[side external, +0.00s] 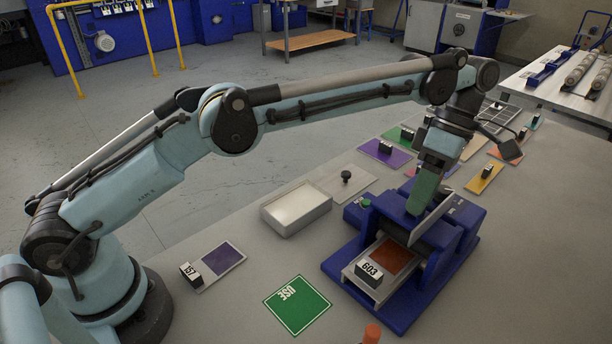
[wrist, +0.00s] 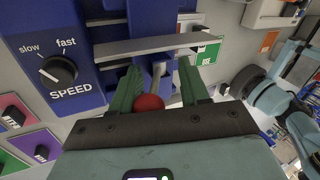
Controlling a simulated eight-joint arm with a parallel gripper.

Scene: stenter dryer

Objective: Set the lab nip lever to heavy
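The lab nip is a blue machine (side external: 455,232) on the table in the side external view. A red ball knob (wrist: 150,102), apparently the lever's end, shows in the wrist view between the green fingers of my gripper (wrist: 158,88). The fingers stand apart; the knob lies close to the left finger, with a gap to the right one. In the side external view my gripper (side external: 420,197) points down into the machine, and the knob is hidden there. I see no heavy marking. A tray with an orange swatch (side external: 390,257) and a card reading 603 (side external: 369,271) sits at the machine's front.
A metal bar (wrist: 150,45) crosses beyond my fingertips. A SPEED dial (wrist: 58,70) is on a blue panel at left. A green USE card (side external: 297,305), a white tray (side external: 296,208) and swatch 157 (side external: 220,258) lie left of the machine. An orange-topped object (side external: 371,333) stands in front.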

